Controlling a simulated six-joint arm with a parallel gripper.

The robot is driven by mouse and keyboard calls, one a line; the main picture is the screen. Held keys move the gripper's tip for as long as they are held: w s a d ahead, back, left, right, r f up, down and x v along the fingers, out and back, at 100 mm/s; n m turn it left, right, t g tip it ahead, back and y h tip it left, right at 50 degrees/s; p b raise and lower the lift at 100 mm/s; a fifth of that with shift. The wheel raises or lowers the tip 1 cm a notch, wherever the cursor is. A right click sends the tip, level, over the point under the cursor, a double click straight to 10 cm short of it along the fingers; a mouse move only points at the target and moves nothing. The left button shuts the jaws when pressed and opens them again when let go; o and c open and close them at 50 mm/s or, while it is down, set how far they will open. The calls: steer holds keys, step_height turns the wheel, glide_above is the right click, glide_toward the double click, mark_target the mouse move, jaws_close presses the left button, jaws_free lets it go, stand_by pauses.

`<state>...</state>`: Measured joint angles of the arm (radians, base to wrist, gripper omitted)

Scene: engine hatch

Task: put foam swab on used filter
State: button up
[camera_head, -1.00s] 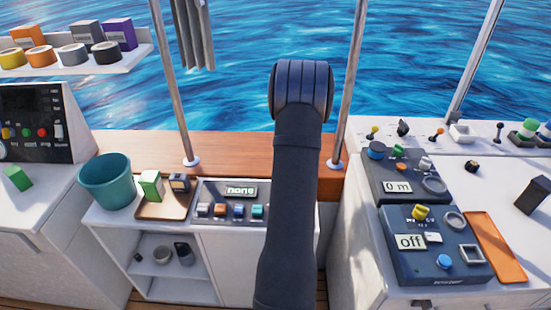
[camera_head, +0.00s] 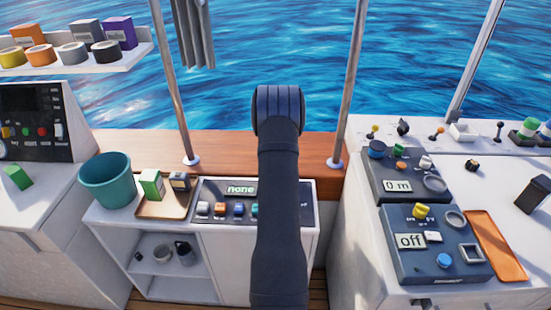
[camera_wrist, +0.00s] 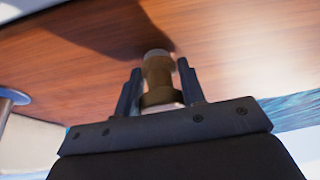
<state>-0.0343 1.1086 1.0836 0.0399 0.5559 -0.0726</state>
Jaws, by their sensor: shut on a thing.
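My gripper (camera_wrist: 160,92) shows in the wrist view, with its two dark fingers on either side of a brown, spool-shaped thing (camera_wrist: 158,75). It is shut on this thing, which has a paler base near the palm. I cannot tell for sure whether it is the foam swab. The thing is over or in front of a brown wooden surface (camera_wrist: 230,45). In the head view my arm hides the gripper and what it holds. I cannot make out a used filter in either view.
A teal bucket (camera_head: 106,182) and a small wooden tray (camera_head: 160,211) stand on the left cabinet, beside a button panel (camera_head: 292,214). Round grey things (camera_head: 162,254) sit in the cabinet's open shelf. Grey control boxes (camera_head: 432,250) and an orange tray (camera_head: 497,250) are at right.

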steer(key=shift+f, duration=0.1)
steer(key=o, duration=1)
steer(key=v, duration=1)
steer(key=shift+r, duration=0.3)
steer(key=shift+o, duration=0.4)
steer(key=shift+v, duration=0.85)
